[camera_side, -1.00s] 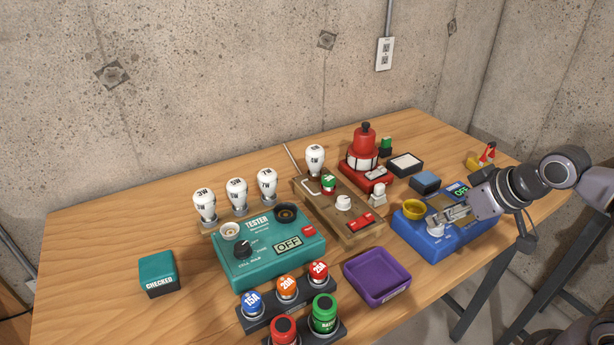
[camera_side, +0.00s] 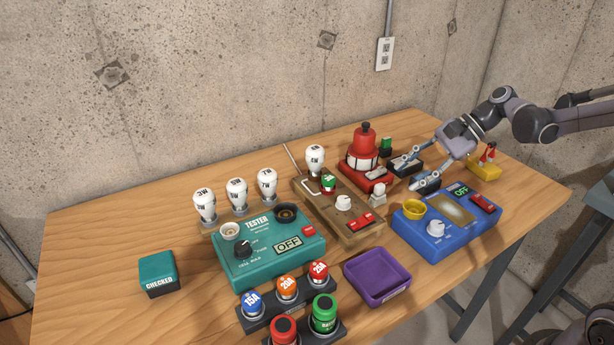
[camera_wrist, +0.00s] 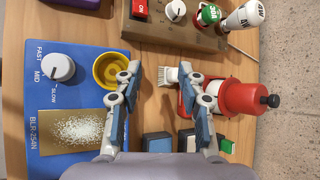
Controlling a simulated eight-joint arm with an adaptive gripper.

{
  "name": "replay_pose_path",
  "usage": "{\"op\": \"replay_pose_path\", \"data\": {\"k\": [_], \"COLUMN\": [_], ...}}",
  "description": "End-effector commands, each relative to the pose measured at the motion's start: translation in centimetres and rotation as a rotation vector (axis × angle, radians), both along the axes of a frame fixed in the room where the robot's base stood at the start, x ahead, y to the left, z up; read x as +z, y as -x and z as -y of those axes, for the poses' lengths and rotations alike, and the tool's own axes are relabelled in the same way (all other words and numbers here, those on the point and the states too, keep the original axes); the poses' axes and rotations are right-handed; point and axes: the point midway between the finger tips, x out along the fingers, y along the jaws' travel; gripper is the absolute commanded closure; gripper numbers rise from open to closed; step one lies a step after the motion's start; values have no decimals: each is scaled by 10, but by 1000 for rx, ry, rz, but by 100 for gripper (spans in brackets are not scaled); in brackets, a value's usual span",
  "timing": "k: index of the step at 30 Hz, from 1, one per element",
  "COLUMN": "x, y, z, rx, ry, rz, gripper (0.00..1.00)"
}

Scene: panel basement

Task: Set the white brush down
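The small white brush (camera_side: 378,194) stands on the table between the wooden switch box and the red lantern in the side view. In the wrist view the brush (camera_wrist: 171,76) shows pale bristles, close to the lantern's red base. My gripper (camera_side: 411,172) is open and empty, with its fingers spread above the small dark blocks, to the right of the brush. In the wrist view the brush appears beyond and between the fingertips of my gripper (camera_wrist: 150,74), nearer the right finger. No contact with it shows.
The red lantern (camera_side: 363,158) stands close behind the brush. The wooden box (camera_side: 345,225) is to its left, and the blue box (camera_side: 440,240) with a yellow cup (camera_side: 413,209) is to its right. A purple tray (camera_side: 377,277) lies in front.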

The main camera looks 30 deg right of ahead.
Motion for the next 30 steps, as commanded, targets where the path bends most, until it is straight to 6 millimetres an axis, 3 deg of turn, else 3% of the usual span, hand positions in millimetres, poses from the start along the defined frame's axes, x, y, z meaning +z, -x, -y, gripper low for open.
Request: {"op": "replay_pose_path", "data": {"k": [7,12,17,20,30], "x": [-13,-22,-27,-30,-48], "y": [-27,-33,-32,-32,-48], "z": [46,74,88,88,49], "rx": [-179,-243,-268,-272,-270], "ry": [-326,-498,-583,-600,-601], "rz": [-168,-260,-307,-319,-319], "gripper": [60,60,60,60,60]}}
